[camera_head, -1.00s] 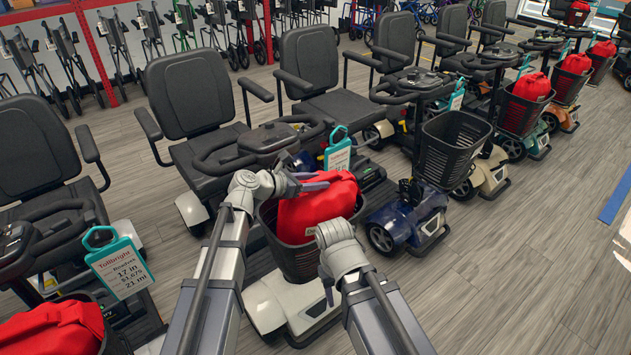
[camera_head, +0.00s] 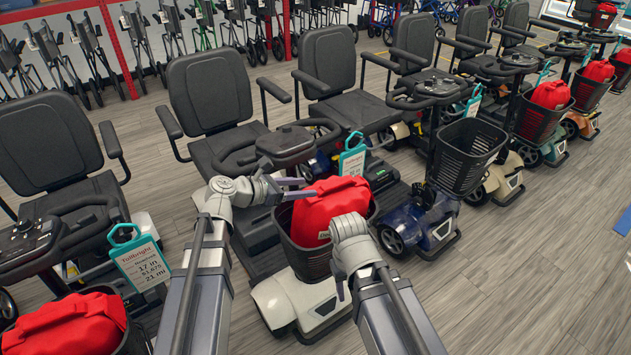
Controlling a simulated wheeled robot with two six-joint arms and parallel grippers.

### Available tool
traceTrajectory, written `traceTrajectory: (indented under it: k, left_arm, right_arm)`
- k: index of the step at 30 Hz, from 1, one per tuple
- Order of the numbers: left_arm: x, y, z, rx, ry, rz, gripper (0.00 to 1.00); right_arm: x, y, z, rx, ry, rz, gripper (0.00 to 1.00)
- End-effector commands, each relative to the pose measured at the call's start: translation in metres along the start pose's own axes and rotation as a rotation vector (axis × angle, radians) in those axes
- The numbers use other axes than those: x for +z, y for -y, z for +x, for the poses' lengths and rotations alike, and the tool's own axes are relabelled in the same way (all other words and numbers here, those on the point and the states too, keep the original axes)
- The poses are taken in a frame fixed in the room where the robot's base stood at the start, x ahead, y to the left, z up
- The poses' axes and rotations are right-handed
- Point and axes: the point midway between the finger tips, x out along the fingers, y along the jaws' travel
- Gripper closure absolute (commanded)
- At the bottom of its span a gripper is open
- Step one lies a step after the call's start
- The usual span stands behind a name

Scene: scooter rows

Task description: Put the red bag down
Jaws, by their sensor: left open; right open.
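The red bag (camera_head: 325,207) sits inside the black front basket (camera_head: 305,262) of the white-fronted scooter in the middle. Its top rises above the basket rim. My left gripper (camera_head: 312,187) is open, its fingers at the bag's upper left side; I cannot tell whether they touch it. My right gripper (camera_head: 340,290) points down in front of the basket, open, with most of its fingers hidden behind its own wrist. Neither gripper holds the bag.
Another red bag (camera_head: 70,325) fills a basket at the lower left. The blue scooter to the right has an empty basket (camera_head: 466,157). More scooters with red bags (camera_head: 551,95) stand in a row toward the upper right. Grey floor (camera_head: 520,270) is clear at the right.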

Motion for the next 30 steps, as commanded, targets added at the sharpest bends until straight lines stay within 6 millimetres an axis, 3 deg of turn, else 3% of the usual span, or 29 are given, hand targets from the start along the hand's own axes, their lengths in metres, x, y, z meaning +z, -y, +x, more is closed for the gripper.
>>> traceTrajectory:
  k: [6,11,14,17,22,27,30]
  left_arm:
    - [0.000,0.000,-0.017,0.000,0.001,0.001,0.43]
    - [-0.001,0.001,-0.018,-0.003,-0.002,0.007,0.43]
    - [-0.008,0.014,-0.011,-0.033,-0.045,0.095,0.43]
    - [-0.027,0.048,0.003,-0.124,-0.151,0.335,0.43]
    - [-0.081,0.117,0.013,-0.432,-0.374,0.952,0.43]
    - [-0.129,0.162,-0.006,-0.852,-0.510,1.534,0.43]
    - [-0.146,0.174,-0.023,-1.100,-0.543,1.787,0.43]
  right_arm:
    - [0.000,-0.001,-0.007,0.000,0.000,0.000,0.50]
    - [0.000,-0.001,-0.007,0.000,0.000,0.000,0.50]
    - [0.000,-0.001,-0.006,0.000,0.000,0.000,0.50]
    - [0.000,-0.001,-0.006,0.000,0.000,0.000,0.50]
    - [0.000,-0.001,-0.006,0.000,0.000,0.000,0.50]
    - [0.000,-0.001,-0.007,0.000,0.000,0.000,0.50]
    - [0.000,-0.001,-0.007,0.000,0.000,0.000,0.50]
